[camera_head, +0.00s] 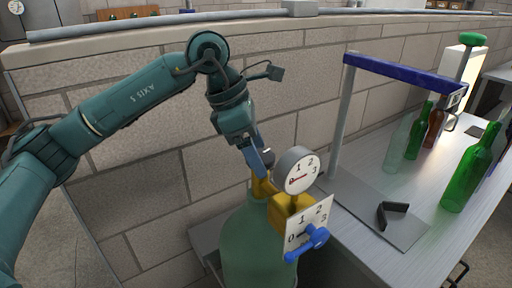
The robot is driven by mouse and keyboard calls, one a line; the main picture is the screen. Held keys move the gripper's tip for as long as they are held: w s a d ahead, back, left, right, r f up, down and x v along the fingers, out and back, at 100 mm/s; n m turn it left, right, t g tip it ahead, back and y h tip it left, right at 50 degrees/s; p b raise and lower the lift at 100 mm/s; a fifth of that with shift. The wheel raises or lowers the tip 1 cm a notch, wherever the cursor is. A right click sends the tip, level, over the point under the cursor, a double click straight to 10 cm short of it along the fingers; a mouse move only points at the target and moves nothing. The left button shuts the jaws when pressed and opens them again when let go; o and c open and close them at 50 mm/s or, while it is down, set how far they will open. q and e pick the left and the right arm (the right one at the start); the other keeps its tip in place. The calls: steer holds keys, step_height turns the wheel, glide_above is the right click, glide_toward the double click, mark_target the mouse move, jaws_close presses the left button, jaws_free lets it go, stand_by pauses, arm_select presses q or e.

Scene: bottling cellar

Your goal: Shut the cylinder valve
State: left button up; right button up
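A pale green gas cylinder (252,245) stands upright against the brick wall, at the lower middle. In front is a white scale plate (309,226) with a blue knob (307,243). My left gripper (262,168) comes down from above, with its fingers at the back left of the valve, beside a small grey round part. The fingers overlap there, so I cannot tell whether they hold it. My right gripper is not in view.
A bench (440,235) on the right bears a stand with a blue top bar (402,75) and a small black piece (393,213) on its base plate. Green bottles (468,180) and a brown bottle (436,126) stand farther along. The brick wall (140,200) is close behind my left arm.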

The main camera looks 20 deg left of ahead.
arm_select(q)
steer(key=c, duration=0.9)
steer(key=shift+c, duration=0.2)
